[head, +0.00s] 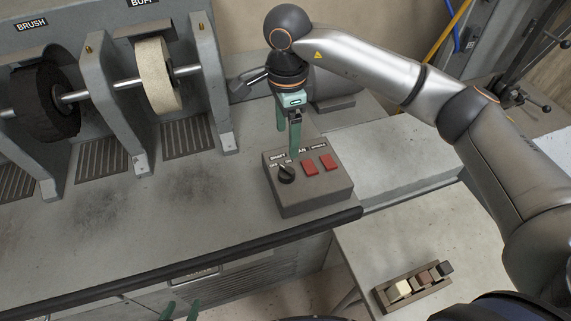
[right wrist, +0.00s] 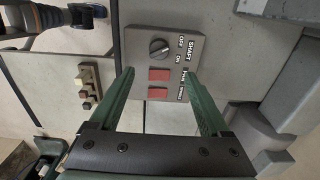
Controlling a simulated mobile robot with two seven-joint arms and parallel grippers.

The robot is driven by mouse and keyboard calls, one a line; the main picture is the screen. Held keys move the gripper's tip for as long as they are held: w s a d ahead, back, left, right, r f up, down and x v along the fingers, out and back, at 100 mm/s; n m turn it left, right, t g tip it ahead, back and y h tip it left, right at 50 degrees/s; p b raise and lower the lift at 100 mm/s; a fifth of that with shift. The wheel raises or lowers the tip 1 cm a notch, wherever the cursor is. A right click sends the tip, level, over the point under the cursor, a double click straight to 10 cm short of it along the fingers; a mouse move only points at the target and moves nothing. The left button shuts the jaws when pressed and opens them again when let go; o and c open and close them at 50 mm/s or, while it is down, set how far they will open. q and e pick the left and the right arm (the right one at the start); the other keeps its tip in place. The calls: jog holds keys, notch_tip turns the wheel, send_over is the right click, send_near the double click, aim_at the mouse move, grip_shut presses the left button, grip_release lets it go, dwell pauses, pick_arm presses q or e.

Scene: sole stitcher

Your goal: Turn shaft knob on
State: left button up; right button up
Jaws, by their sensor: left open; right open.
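The shaft knob (head: 287,174) is a round black rotary knob on a grey-brown control box (head: 312,202), left of two red buttons. OFF and ON labels stand above it. Its pale mark seems turned toward OFF, but it is small. The knob also shows uncovered in the right wrist view (right wrist: 160,48). My right gripper (head: 288,143) is open and empty, above the box's back edge, apart from the knob. In the right wrist view its green fingers (right wrist: 160,75) straddle the red buttons, with the knob beyond them. My left gripper (head: 180,309) shows only green fingertips, open and empty, at the bottom edge.
A dark brush wheel (head: 45,102) and a pale buffing wheel (head: 158,76) sit on a shaft behind the bench at left. The bench top (head: 190,215) left of the box is clear. A small tray with blocks (head: 384,298) lies on the lower table at right.

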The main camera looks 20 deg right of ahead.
aim_at(286, 169)
notch_tip(286, 169, down, 12)
jog(key=shift+s+r+p, duration=0.1)
jog(key=shift+r+p, duration=0.15)
jog(key=shift+p, duration=0.45)
grip_shut()
